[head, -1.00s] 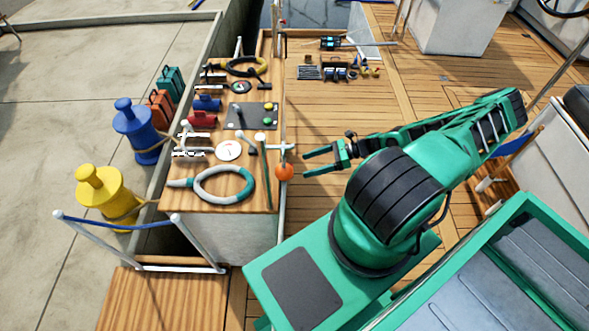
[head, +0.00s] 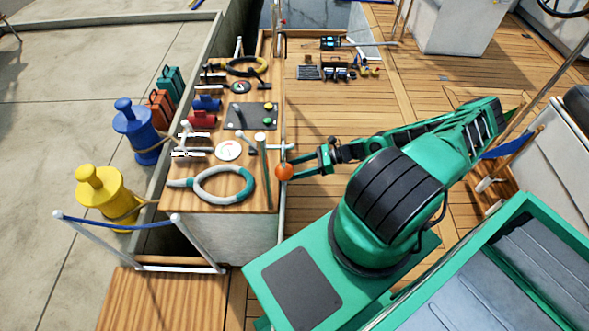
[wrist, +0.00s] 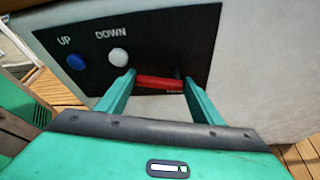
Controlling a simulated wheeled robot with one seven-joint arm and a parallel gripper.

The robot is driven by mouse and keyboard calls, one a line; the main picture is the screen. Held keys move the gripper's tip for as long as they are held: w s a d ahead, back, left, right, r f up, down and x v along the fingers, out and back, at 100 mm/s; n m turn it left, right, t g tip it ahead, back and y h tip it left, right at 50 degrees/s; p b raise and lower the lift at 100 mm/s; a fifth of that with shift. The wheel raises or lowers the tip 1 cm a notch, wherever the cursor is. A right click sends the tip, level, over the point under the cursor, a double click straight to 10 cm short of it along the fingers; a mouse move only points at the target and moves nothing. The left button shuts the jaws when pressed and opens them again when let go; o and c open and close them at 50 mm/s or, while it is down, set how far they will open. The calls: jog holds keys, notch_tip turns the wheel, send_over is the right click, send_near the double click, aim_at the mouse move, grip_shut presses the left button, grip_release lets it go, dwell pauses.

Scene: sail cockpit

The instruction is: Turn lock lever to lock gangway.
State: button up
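A red lever (wrist: 160,83) lies roughly level on a black panel (wrist: 190,40) in the wrist view. The panel also bears a blue button (wrist: 76,62) marked UP and a white button (wrist: 118,56) marked DOWN. My gripper (wrist: 159,77) is open, with one finger near each end of the lever; I cannot tell whether they touch it. In the head view my gripper (head: 298,167) reaches to the console's right side, by an orange ball (head: 284,172). The lever and panel are hidden in the head view.
The console top (head: 262,203) holds several tools, switches and a coiled rope (head: 222,197). A wooden plank (head: 165,300) with white posts lies at lower left. The teak deck (head: 420,85) behind my arm is mostly clear.

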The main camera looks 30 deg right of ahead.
jog(key=shift+f+n+t+h, duration=0.35)
jog(key=shift+n+t+h, duration=0.2)
jog(key=shift+n, duration=0.55)
jog(key=o, duration=1)
jog(key=shift+o, duration=0.2)
jog(key=shift+s, duration=0.1)
jog(key=v, duration=1)
jog(key=shift+s+d, duration=0.15)
jog(key=shift+d, duration=0.2)
jog(key=shift+r, duration=0.1)
